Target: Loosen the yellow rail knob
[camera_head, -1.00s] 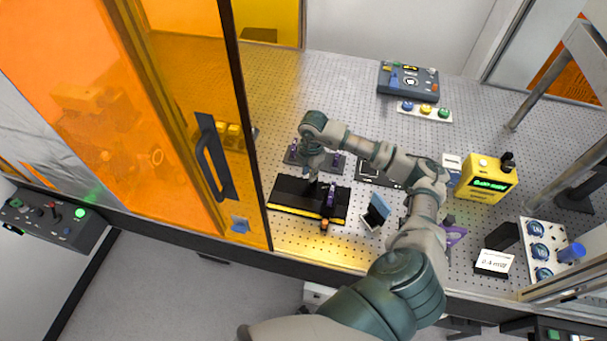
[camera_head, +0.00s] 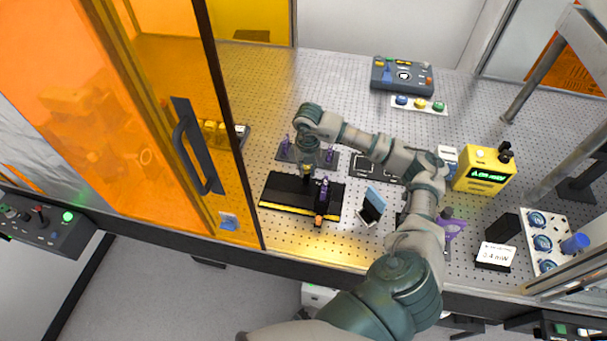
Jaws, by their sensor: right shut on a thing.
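The black rail (camera_head: 281,189) with yellow edges lies on the perforated table, left of centre. A purple-posted mount (camera_head: 322,191) stands on its right part, with an orange-brown end piece (camera_head: 319,219) at the front. My right gripper (camera_head: 307,173) points down at the rail's back edge, just left of the purple mount. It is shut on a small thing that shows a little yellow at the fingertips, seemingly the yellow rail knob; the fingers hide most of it. My left gripper is not in view.
An orange enclosure door (camera_head: 110,120) with a dark handle stands open on the left. A blue-faced block (camera_head: 373,206) is close right of the rail.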

